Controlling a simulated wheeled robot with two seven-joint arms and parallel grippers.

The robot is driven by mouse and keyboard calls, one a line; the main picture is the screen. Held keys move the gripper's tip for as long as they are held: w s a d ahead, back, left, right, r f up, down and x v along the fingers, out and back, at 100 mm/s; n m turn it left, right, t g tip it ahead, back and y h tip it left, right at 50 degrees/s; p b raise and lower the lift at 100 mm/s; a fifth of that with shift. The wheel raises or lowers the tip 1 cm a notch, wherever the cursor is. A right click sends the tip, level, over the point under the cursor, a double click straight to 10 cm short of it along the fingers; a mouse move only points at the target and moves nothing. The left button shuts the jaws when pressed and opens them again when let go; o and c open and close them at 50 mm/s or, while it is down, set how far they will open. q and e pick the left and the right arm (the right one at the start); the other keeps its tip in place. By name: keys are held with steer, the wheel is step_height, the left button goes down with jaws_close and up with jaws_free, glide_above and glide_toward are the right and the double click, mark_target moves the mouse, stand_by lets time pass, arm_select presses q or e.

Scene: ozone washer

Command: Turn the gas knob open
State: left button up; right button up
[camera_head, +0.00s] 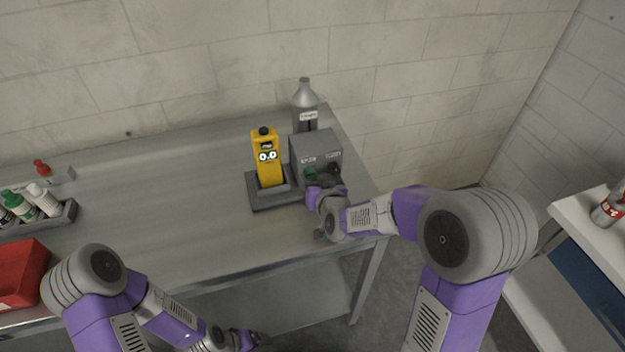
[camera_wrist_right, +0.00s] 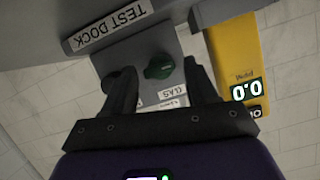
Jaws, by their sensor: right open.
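The grey box (camera_head: 316,150) stands near the right end of the metal table, with a green knob (camera_head: 310,174) and a dark knob (camera_head: 334,168) on its front. In the right wrist view the green knob (camera_wrist_right: 158,68) shows between the fingers of my right gripper (camera_wrist_right: 160,80), with a label reading GAS (camera_wrist_right: 172,91) beside it. My right gripper (camera_head: 322,190) is open in front of the box; whether a finger touches the knob is unclear. The left finger partly covers the dark knob. My left gripper (camera_head: 250,339) is low at the table's front, its jaws unclear.
A yellow meter (camera_head: 267,160) reading 0.0 stands in a dark dock (camera_head: 266,200) left of the box. A bottle rack (camera_head: 68,214) and a red bin (camera_head: 24,272) are at left. The table's middle is clear.

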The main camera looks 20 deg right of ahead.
steer(key=shift+w+f, duration=0.25)
steer(key=shift+w, duration=0.4)
